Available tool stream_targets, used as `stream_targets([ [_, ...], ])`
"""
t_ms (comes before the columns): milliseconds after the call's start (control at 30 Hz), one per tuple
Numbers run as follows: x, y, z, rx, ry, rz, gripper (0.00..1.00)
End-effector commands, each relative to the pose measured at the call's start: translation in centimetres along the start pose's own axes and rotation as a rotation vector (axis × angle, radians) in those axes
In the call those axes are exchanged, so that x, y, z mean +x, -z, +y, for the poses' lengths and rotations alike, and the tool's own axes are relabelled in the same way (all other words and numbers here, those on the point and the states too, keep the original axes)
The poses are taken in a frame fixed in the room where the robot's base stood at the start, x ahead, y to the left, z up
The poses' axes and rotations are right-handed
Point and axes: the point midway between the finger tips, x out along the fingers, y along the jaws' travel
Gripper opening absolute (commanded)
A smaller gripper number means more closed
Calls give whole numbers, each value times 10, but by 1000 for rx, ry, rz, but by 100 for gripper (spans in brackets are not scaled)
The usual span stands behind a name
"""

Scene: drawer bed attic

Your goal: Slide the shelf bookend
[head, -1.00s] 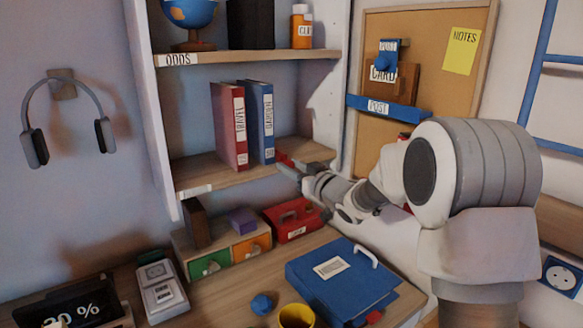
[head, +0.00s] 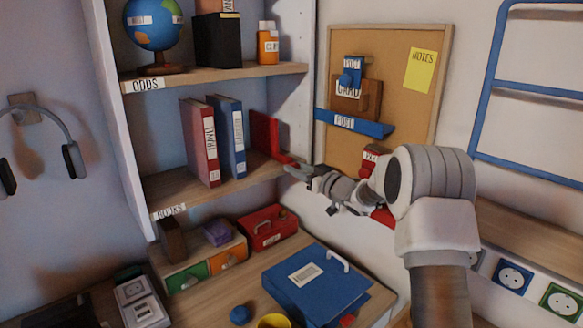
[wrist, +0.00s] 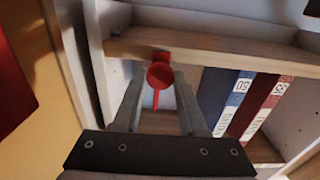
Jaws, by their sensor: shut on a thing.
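The red bookend (head: 265,134) stands upright on the middle shelf (head: 215,183), to the right of the blue book (head: 230,135) and the dark red book (head: 200,142). A gap shows between it and the blue book. Its red lower part reaches to the shelf's front edge. My gripper (head: 299,168) is at that front edge, shut on the bookend's red knob. In the wrist view the round red knob (wrist: 160,75) sits between my two fingertips (wrist: 159,88), with a thin red strip behind it. The fingers hide part of the bookend.
The upper shelf (head: 215,76) holds a globe (head: 152,22), a black box and an orange bottle. The corkboard (head: 395,100) with its blue post ledge is close to the right. Below are small drawers, a red toolbox (head: 268,230) and a blue binder (head: 315,285) on the desk.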

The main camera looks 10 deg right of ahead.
Motion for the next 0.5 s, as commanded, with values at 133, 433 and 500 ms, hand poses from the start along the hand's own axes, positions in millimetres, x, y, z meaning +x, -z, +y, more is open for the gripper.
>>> stream_targets([
  [133, 0, 0, 1, -1, -2, 1, 0],
  [433, 0, 0, 0, -1, -1, 1, 69],
  [500, 0, 0, 0, -1, 0, 1, 69],
])
